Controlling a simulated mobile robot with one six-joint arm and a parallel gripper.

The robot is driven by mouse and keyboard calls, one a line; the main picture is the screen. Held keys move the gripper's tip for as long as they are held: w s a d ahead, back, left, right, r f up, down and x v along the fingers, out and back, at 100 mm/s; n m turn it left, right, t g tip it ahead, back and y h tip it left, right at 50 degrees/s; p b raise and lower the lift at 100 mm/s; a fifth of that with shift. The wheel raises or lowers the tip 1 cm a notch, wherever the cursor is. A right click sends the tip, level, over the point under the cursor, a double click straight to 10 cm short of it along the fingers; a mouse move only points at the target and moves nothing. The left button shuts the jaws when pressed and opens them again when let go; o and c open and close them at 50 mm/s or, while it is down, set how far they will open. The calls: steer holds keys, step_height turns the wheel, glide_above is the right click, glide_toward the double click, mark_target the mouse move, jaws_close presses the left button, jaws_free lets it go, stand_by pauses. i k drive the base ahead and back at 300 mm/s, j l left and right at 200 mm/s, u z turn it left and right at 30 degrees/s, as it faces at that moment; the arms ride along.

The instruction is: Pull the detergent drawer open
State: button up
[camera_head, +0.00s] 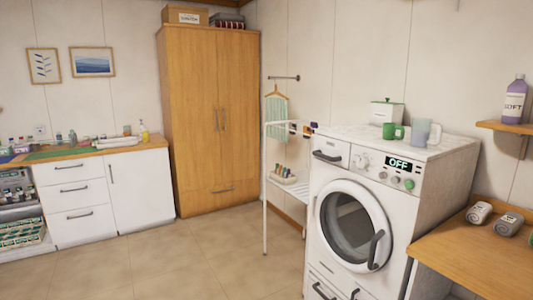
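The white washing machine (420,194) stands right of centre with its round door (352,226) closed. The detergent drawer (329,151) is at the machine's upper left front, with a dark bar handle (326,157) across it. The drawer front looks flush with the machine, so it appears shut. My gripper is not in view.
A white rack (265,190) stands close to the machine's left side. A wooden counter (490,262) is at the right front. A green mug (393,131) and a pale cup sit on the machine. Tiled floor (200,260) is clear in front, left of the machine.

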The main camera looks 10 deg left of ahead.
mark_target(336, 152)
steer(key=i+u, duration=0.1)
steer(key=i, duration=0.35)
steer(key=i+l+u, duration=0.15)
steer(key=i, duration=0.3)
steer(key=i+u, duration=0.1)
steer(key=i, duration=0.35)
steer(key=i+l+u, duration=0.1)
steer(key=i, duration=0.35)
steer(key=i+l+u, duration=0.1)
steer(key=i+l, duration=0.2)
steer(key=i, duration=0.1)
